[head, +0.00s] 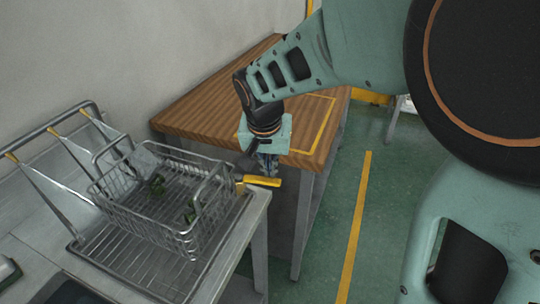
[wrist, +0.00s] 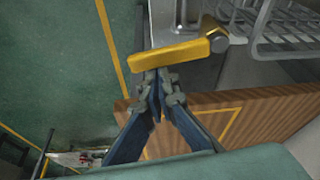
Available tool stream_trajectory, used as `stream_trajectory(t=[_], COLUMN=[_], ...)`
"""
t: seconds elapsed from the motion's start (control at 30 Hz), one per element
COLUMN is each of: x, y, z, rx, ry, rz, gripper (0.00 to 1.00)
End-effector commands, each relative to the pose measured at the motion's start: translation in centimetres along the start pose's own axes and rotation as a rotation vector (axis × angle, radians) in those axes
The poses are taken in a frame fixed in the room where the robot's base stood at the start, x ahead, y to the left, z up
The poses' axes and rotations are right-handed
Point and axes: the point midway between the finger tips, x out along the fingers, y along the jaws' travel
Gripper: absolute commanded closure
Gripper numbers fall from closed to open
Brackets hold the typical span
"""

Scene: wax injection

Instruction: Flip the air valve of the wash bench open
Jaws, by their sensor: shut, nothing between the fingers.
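The air valve's yellow lever (head: 260,181) sticks out to the right from the corner of the wash bench (head: 257,202) in the head view. In the wrist view the yellow lever (wrist: 178,56) runs crosswise from a grey pivot (wrist: 215,38) at its right end. My gripper (head: 266,172) points down at the lever in the head view. In the wrist view my gripper (wrist: 160,77) is shut and empty, its fingertips close beside the lever's lower edge. I cannot tell whether they touch it.
A wire basket (head: 194,244) with small green pieces stands on the bench near the lever. A wooden table (head: 185,116) stands behind and right of the bench. Green floor (head: 387,170) with a yellow line (head: 354,225) is open to the right.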

Motion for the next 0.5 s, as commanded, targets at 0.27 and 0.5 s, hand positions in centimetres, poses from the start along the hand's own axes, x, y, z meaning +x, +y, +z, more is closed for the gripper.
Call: stream_trajectory(t=[0.27, 0.5], x=[-0.3, -0.5], y=[0.2, 0.1], z=[1.2, 1.6], rx=[-0.001, -0.002], ry=[-0.002, -0.003], rz=[0.0, -0.001], gripper=[1.0, 1.0])
